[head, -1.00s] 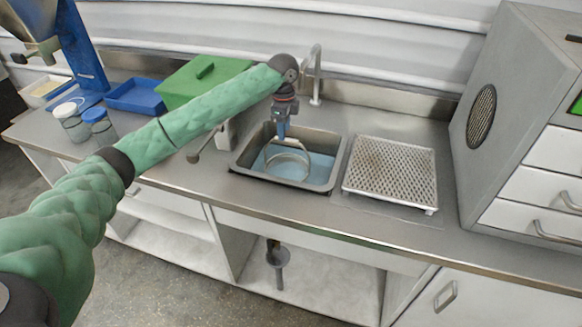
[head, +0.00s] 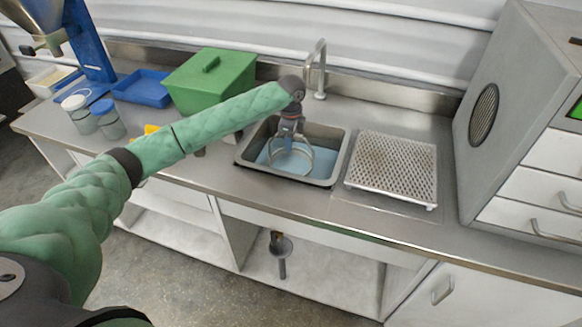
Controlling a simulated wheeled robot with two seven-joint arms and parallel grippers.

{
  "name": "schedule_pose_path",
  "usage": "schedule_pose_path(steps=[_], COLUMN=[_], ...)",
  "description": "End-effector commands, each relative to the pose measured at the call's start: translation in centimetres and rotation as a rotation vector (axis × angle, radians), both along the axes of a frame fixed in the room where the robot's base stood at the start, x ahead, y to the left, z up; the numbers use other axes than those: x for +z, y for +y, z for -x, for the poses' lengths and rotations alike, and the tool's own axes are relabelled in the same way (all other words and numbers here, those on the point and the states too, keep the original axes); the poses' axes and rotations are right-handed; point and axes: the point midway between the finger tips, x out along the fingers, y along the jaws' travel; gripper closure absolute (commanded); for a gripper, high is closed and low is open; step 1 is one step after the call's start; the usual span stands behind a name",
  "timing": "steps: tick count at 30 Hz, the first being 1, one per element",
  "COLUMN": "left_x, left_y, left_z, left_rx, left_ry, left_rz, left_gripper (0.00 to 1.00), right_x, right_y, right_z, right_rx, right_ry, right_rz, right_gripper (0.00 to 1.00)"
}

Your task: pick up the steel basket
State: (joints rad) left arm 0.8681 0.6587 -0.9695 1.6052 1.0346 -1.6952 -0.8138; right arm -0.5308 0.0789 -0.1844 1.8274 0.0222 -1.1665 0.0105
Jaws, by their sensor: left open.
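The steel basket (head: 306,164) sits in the sink (head: 240,158), which has blue water at its bottom. Its round rim and handle show, but its lower part is hard to make out. My left gripper (head: 289,143) reaches down into the sink at the basket's handle, overlapping it in the head view. Its jaws are open, and the fingertips are small and partly merged with the basket, so I cannot tell whether they touch it. My right gripper is not in view.
A faucet (head: 318,72) stands behind the sink. A perforated drying rack (head: 393,168) is right of it, beside a large grey cabinet (head: 492,100). A green lidded box (head: 207,82), a blue tray (head: 143,91) and jars (head: 108,122) are on the left.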

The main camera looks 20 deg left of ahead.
Motion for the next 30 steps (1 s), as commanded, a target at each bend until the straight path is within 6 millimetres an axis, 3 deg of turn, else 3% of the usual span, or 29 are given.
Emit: schedule_pose_path(steps=[10,15,17,30], left_x=[-0.42,-0.42,-0.41,-0.38], left_y=[-0.03,-0.02,-0.02,-0.01], left_z=[-0.01,-0.01,-0.01,-0.02], left_rx=[-0.001,0.000,0.000,0.000], left_ry=[-0.001,-0.001,-0.001,-0.001], left_rz=[0.001,0.001,0.001,0.001], left_gripper=[0.58,0.92,1.00,1.00], right_x=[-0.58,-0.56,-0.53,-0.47], right_y=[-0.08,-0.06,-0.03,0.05], right_z=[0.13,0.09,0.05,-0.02], right_rx=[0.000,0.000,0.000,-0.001], right_ry=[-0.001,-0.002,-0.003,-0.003], right_rz=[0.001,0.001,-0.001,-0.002], right_gripper=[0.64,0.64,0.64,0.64])
